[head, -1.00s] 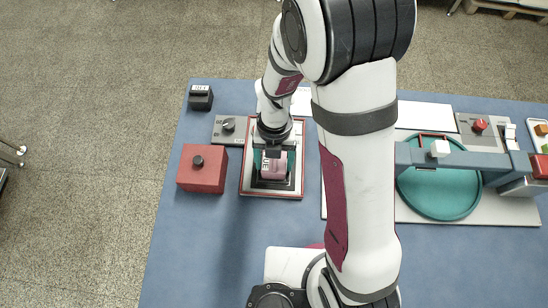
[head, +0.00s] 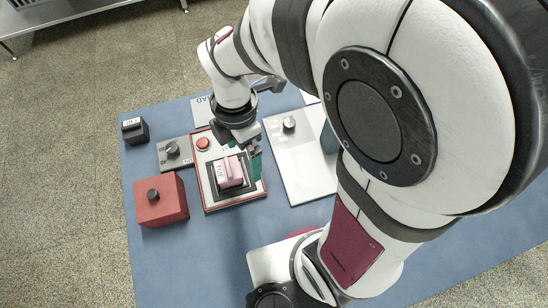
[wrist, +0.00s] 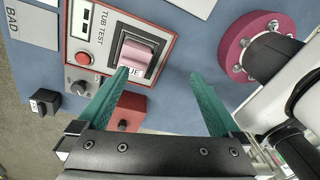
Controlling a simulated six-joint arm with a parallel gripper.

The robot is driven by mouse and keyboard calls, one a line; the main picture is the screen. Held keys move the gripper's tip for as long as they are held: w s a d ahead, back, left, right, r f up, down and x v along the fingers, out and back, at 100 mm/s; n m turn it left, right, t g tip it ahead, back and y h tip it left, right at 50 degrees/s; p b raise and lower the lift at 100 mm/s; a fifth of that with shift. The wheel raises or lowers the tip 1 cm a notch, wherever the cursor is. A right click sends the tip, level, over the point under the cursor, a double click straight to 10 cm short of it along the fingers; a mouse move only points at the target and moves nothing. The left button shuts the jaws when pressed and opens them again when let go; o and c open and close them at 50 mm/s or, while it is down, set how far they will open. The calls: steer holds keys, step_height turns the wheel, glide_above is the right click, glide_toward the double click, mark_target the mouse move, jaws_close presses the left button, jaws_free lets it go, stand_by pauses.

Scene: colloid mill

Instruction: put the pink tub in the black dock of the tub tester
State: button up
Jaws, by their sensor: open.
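The pink tub (head: 231,173) sits inside the black dock (head: 237,191) of the tub tester (head: 207,181), a panel with a red border. In the wrist view the tub (wrist: 138,53) also shows within the black dock frame (wrist: 121,42), with dark lettering on a white label at its near end. Whether it rests fully on the dock floor is hard to tell. My gripper (head: 251,160) is open and empty, above and to the right of the tub. Its two teal fingers stand wide apart in the wrist view (wrist: 158,76), with nothing between them.
A red button (head: 203,143) is on the tester's panel. A red box with a black knob (head: 162,204), a grey knob panel (head: 174,152) and a small black block (head: 134,130) stand to the left. A pale panel (head: 302,165) lies to the right.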

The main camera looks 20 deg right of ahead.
steer(key=s+d+r+m+t+y, duration=0.1)
steer(key=s+d+r+m, duration=0.3)
steer(key=m, duration=1)
steer(key=s+r+m, duration=0.3)
steer(key=s+m, duration=0.4)
steer(key=m, duration=0.6)
steer(key=w+a+r+n+h, duration=0.1)
steer(key=w+a+r+n, duration=0.5)
steer(key=n, duration=0.6)
steer(key=w+a+r+n+h, duration=0.1)
steer(key=w+a+r+n, duration=0.2)
steer(key=w+r+n, duration=0.55)
step_height(320, 180, down, 14)
steer(key=s+n, duration=0.1)
steer(key=n, duration=0.2)
steer(key=shift+d+r, duration=0.15)
steer(key=shift+r, duration=0.05)
